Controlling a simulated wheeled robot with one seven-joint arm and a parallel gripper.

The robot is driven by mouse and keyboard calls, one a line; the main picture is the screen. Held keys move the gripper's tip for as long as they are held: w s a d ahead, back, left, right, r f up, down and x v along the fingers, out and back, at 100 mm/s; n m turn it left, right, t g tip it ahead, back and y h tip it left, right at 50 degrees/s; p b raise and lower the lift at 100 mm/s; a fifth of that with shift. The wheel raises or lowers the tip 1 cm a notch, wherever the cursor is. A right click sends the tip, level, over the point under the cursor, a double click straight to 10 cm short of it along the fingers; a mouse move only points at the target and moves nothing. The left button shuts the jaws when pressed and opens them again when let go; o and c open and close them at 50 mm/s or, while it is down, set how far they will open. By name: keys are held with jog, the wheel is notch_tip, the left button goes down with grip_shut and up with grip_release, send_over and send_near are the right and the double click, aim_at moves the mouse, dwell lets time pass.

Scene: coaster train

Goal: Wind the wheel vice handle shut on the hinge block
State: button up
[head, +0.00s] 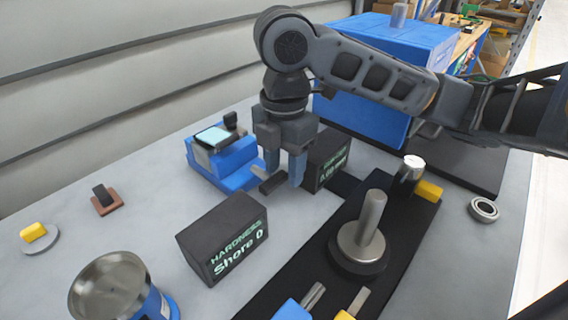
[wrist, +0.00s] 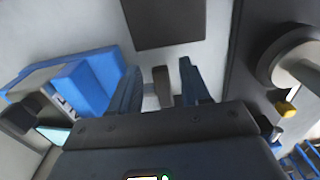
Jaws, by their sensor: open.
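The blue vice (head: 215,165) sits on the grey bench, left of my gripper in the head view. It also shows at the left of the wrist view (wrist: 85,85). A pale cyan-topped piece (head: 212,138) lies on the vice; I cannot tell whether it is the hinge block. A dark handle grip (head: 272,183) sticks out on the vice's right side. My gripper (head: 284,178) points down there, fingers apart. In the wrist view, the handle grip (wrist: 162,86) lies between the open fingers (wrist: 160,70), with gaps on both sides. The handle's inner end is partly hidden.
A black "HARDNESS Shore 0" box (head: 222,238) stands in front, and another black box (head: 328,160) close behind my gripper. A metal post on a round base (head: 365,235) stands to the right. A metal-topped can (head: 112,290) is front left. Bench left of the vice is mostly clear.

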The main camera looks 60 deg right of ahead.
grip_shut()
jog(key=shift+r, duration=0.1)
jog(key=p, duration=0.4)
jog(key=shift+w+d+r, duration=0.1)
jog(key=shift+r, duration=0.15)
jog(key=p, duration=0.3)
jog(key=y+p, duration=0.1)
jog(key=p, duration=0.3)
jog(key=shift+d+f+y+p, duration=0.1)
jog(key=shift+d+y+p, duration=0.1)
jog(key=shift+y+p, duration=0.1)
jog(key=shift+p, duration=0.55)
jog(key=shift+f+t+y+p, duration=0.2)
jog(key=shift+t+y+p, duration=0.15)
jog(key=shift+p, duration=0.2)
jog(key=shift+d+f+y, duration=0.2)
jog(key=shift+f+y, duration=0.35)
jog(key=shift+y, duration=0.5)
